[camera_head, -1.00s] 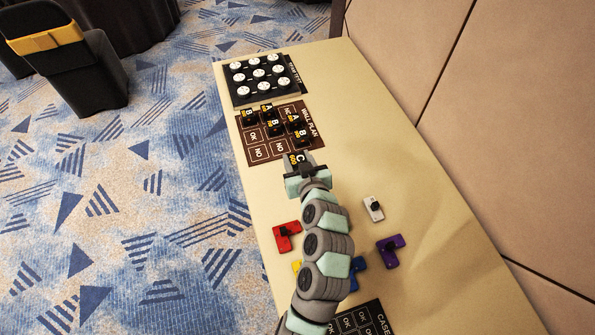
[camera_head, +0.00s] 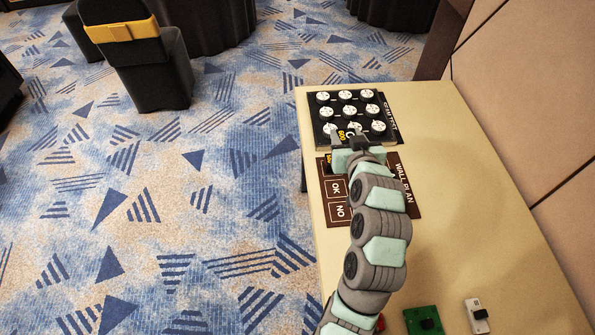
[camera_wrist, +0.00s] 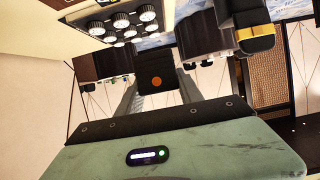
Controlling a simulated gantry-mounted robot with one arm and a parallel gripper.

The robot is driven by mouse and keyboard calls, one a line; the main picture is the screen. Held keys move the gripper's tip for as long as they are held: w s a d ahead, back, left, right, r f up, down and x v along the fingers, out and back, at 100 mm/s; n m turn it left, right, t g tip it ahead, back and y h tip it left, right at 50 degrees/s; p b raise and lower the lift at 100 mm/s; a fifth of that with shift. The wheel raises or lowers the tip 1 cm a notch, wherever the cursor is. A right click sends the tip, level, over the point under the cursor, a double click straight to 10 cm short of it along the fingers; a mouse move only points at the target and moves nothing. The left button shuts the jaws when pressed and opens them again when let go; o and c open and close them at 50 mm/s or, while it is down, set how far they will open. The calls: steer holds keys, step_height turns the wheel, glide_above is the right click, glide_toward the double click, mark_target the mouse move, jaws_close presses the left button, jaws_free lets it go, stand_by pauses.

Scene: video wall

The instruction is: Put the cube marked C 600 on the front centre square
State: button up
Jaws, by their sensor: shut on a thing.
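My gripper (camera_head: 351,141) is shut on a black cube with yellow marking (camera_head: 344,134); a "600" and a "C" can be partly read. In the wrist view the cube (camera_wrist: 157,80) is between the two fingers and shows an orange dot. In the head view the gripper and cube are over the near edge of the black knob board, just past the far side of the brown WALL PLAN board (camera_head: 404,207). Squares with OK and NO show at the board's left. My arm hides most of its squares and the cubes there; a bit of yellow marking shows left of the gripper.
The black board with several white round knobs (camera_head: 367,109) lies at the table's far end. A green piece (camera_head: 414,321) and a white piece (camera_head: 472,307) lie at the near side. A panelled wall bounds the table on the right. The table's right middle is clear.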

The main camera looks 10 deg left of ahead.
steer(key=f+b, duration=0.2)
steer(key=f, duration=0.8)
steer(key=f+b, duration=0.2)
steer(key=f, duration=0.8)
steer(key=shift+w, duration=0.2)
steer(key=shift+f, duration=0.1)
steer(key=shift+f+b, duration=0.15)
steer(key=shift+b, duration=0.2)
steer(key=o, duration=1.4)
